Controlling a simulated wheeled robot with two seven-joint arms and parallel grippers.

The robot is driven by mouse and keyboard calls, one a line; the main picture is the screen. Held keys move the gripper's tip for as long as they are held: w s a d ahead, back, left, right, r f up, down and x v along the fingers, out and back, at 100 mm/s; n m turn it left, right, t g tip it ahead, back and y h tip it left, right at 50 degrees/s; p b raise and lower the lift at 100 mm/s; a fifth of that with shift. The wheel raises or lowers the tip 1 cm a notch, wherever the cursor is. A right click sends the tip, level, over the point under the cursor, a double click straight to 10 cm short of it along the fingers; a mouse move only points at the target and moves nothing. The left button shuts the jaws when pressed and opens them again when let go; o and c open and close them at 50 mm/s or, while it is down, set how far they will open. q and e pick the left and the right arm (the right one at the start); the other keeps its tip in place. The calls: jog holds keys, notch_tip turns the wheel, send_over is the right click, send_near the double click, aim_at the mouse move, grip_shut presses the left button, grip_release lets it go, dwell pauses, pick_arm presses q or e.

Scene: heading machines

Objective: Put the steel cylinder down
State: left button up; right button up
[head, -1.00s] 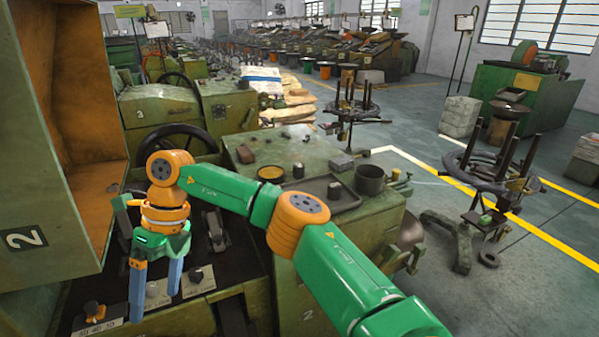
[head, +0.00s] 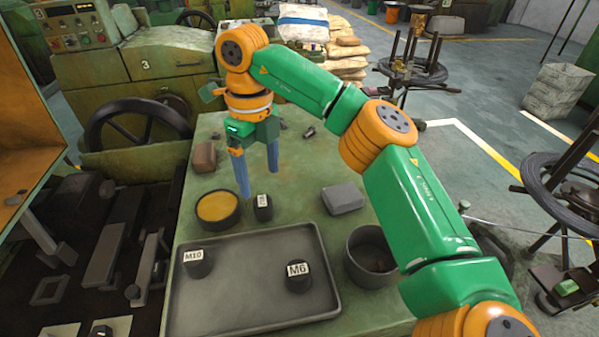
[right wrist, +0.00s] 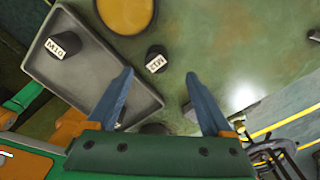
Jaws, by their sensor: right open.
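Three dark cylinders with white labels show. One (head: 263,207) stands upright on the green bench top, beside the round dish of yellow material; its label is too small to read surely. It also shows in the right wrist view (right wrist: 156,58), just beyond the fingertips. The M10 cylinder (head: 197,262) and the M6 cylinder (head: 298,275) stand in the grey tray (head: 245,318). My right gripper (head: 258,180) is open and empty, its blue fingers pointing down behind the unlabelled-looking cylinder. The right wrist view shows the fingers apart (right wrist: 158,74). My left gripper is out of view.
The yellow-filled dish (head: 217,207), a brown block (head: 204,157), a grey block (head: 343,198) and a dark pot (head: 371,257) stand on the bench. A handwheel (head: 137,125) is at the left. Bare bench top lies right of the gripper.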

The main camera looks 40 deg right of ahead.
aim_at(262, 200)
jog(key=shift+w+d+f, duration=0.1)
jog(key=shift+d+f, duration=0.15)
jog(key=shift+d, duration=0.15)
jog(key=a+f, duration=0.1)
jog(key=s+a+f+p, duration=0.1)
jog(key=f, duration=0.1)
jog(key=shift+s+p, duration=0.1)
jog(key=shift+p, duration=0.2)
jog(key=f, duration=0.2)
jog(key=shift+w+d+f, duration=0.1)
jog(key=shift+w+f, duration=0.1)
jog(key=shift+f, duration=0.15)
jog(key=shift+w+d+f, duration=0.1)
jog(key=shift+d+f, duration=0.15)
jog(key=shift+d, duration=0.15)
jog(key=shift+a+r, duration=0.15)
jog(key=shift+a, duration=0.1)
jog(key=c, duration=1.3)
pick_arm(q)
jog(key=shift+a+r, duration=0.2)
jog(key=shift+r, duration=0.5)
pick_arm(e)
grip_shut()
jog(key=shift+d, duration=0.1)
